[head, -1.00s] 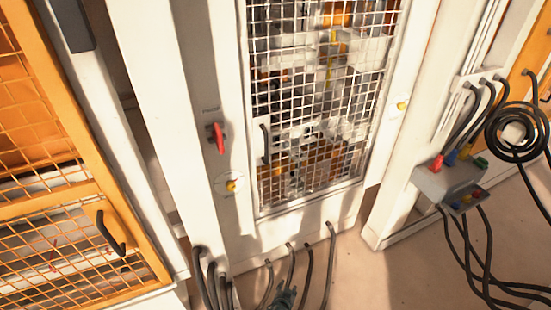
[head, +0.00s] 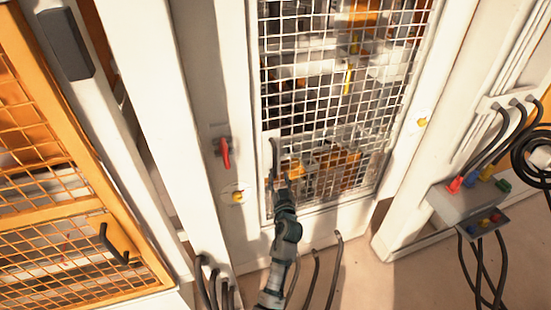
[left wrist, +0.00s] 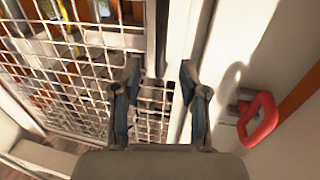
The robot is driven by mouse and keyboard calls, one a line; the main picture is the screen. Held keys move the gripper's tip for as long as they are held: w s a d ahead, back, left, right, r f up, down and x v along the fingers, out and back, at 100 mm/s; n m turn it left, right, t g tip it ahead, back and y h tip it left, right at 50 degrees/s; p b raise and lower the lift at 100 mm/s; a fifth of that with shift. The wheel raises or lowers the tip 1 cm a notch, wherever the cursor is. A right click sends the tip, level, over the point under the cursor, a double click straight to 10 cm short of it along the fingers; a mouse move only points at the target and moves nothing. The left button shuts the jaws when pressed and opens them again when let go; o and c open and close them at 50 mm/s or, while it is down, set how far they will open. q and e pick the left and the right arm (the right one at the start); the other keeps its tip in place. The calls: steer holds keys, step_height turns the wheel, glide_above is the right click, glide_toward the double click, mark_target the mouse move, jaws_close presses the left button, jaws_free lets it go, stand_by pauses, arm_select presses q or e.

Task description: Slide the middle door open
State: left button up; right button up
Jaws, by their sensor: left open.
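The middle door (head: 330,113) is a white-framed wire mesh panel in the centre of the head view. It sits in its white frame and looks closed. Its dark vertical handle (head: 275,153) is at the door's lower left edge. My left gripper (head: 279,181) is at the lower end of this handle, its arm rising from below. In the left wrist view, the open fingers (left wrist: 160,82) stand on either side of the line of the dark handle (left wrist: 162,38). I cannot tell whether they touch it. My right gripper is not in view.
A red switch handle (head: 225,153) and a yellow button (head: 238,197) are on the post left of the door. An orange mesh door (head: 118,245) stands at the left. A grey connector box (head: 468,205) with cables is at the right. Several dark cables rise below the door.

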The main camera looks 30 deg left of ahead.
mark_target(275, 162)
arm_select(q)
steer(key=p+x, duration=0.1)
steer(key=x, duration=0.9)
steer(key=shift+a+f, duration=0.15)
jaws_close()
